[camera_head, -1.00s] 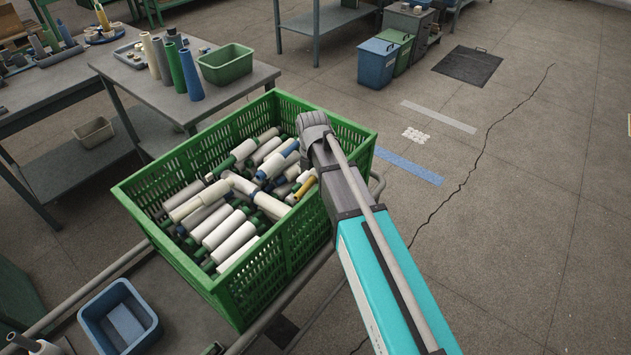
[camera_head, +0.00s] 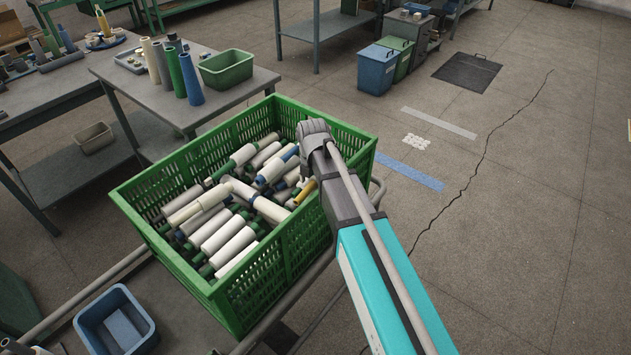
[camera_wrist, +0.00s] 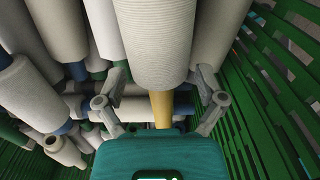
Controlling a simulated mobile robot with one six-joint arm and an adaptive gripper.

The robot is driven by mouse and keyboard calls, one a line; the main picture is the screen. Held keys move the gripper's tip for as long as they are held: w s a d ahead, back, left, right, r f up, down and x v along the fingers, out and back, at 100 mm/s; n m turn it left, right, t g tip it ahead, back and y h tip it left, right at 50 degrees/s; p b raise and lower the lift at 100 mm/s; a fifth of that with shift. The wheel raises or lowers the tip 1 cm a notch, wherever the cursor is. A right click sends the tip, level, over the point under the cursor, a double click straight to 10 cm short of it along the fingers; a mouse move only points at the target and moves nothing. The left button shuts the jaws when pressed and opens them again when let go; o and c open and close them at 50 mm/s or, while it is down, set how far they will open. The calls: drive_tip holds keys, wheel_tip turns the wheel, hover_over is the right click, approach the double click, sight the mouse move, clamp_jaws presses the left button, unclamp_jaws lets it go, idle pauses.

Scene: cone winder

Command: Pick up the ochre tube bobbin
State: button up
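The ochre tube bobbin shows in the wrist view as a large white wound package (camera_wrist: 158,45) with a short ochre tube end (camera_wrist: 162,110) pointing at my gripper. In the head view its ochre end (camera_head: 305,190) shows near the crate's right wall, close to my wrist. My gripper (camera_wrist: 161,80) is open, one finger on each side of the bobbin's near end, with gaps visible. In the head view my gripper's fingers are hidden behind my wrist. The green crate (camera_head: 178,158) holds the bobbin among several others.
White bobbins with green (camera_head: 216,175) and blue ends crowd close on the left. The crate's slatted wall (camera_wrist: 262,95) is close on the right in the wrist view. A table (camera_head: 130,75) with cones and a green bin (camera_head: 226,68) stands behind. A blue bin (camera_head: 117,322) is front left.

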sight(313, 179)
drive_tip(key=c, duration=0.8)
drive_tip(key=shift+r, duration=0.2)
drive_tip(key=shift+c, duration=0.2)
wheel_tip(313, 179, up, 10)
drive_tip(key=p, duration=1)
drive_tip(key=shift+f, duration=0.2)
drive_tip(key=shift+r, duration=0.1)
wheel_tip(313, 179, up, 18)
drive_tip(key=p, duration=1.8)
drive_tip(key=shift+s+d, duration=0.1)
